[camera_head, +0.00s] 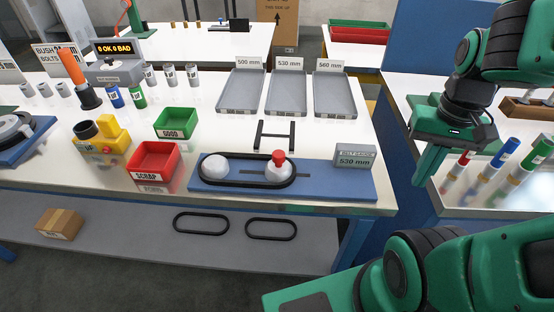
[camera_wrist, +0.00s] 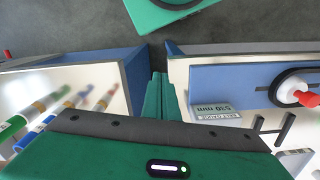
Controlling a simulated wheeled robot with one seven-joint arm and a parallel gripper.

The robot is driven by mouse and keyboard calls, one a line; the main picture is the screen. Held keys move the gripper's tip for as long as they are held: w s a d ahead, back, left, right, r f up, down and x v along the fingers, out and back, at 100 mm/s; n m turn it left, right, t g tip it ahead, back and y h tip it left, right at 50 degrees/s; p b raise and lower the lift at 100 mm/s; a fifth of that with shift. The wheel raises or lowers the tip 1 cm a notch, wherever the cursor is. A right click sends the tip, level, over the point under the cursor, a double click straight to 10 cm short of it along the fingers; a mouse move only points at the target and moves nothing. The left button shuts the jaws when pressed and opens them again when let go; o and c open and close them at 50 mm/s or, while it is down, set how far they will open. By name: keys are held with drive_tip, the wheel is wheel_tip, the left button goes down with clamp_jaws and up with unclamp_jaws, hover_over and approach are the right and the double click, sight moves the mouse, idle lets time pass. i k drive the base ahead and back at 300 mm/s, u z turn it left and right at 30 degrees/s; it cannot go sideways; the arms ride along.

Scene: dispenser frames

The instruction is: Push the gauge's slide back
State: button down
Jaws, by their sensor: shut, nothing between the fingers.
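The belt gauge (camera_head: 340,187) is a blue base at the front of the white bench. A black belt (camera_head: 237,183) loops around a white fixed pulley (camera_head: 215,166) on the left and the slide (camera_head: 279,168) on the right. The slide is a white pulley with a red knob, sitting in a dark slot; it also shows at the right edge of the wrist view (camera_wrist: 302,97). A grey label block (camera_head: 355,157) reads 530 mm. My gripper (camera_head: 422,181) is shut and empty, right of the gauge and apart from it; its fingers show in the wrist view (camera_wrist: 158,78).
A black stand (camera_head: 275,135) stands behind the gauge. Trays (camera_head: 241,92) marked 500, 530 and 560 mm lie further back. The red scrap bin (camera_head: 153,161) and green bin (camera_head: 175,123) are left. A bench with coloured cylinders (camera_head: 505,152) is right. Spare belts (camera_head: 201,222) lie below.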

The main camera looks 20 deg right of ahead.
sight(278, 169)
drive_tip(key=u, duration=0.55)
drive_tip(key=k, duration=1.35)
drive_tip(key=z, duration=0.55)
drive_tip(key=i, duration=1)
